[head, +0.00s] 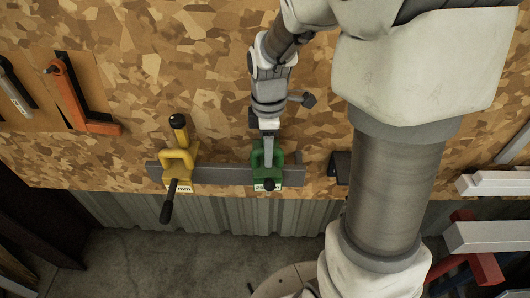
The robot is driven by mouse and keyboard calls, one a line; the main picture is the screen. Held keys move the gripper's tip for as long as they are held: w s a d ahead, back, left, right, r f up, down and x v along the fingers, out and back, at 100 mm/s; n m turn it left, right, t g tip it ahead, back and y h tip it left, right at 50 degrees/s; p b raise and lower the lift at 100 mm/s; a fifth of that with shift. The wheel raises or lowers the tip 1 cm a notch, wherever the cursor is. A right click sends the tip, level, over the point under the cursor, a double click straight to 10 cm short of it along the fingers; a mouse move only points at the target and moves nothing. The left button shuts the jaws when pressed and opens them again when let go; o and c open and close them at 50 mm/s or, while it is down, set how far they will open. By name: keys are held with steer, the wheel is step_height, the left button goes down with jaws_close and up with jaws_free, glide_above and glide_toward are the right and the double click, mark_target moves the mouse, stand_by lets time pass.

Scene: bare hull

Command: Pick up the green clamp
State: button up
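The green clamp (257,163) is on a grey bar (220,175) along the lower edge of a wood-chip board, in the middle of the head view. A pale label shows at its lower end. My gripper (268,154) reaches down from above, and its grey finger part overlaps the upper middle of the clamp. The gripper hides part of the clamp. I see it from one side only, so its opening and any contact with the clamp cannot be told.
A yellow clamp (178,162) with a dark handle is on the same bar, to the left. An orange angled tool (72,95) is further left on the board. A small dark block (340,166) is right of the green clamp. Metal bars (490,236) stick in at right.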

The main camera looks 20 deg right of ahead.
jaws_close()
steer(key=shift+w+r, duration=0.1)
stand_by(1.1)
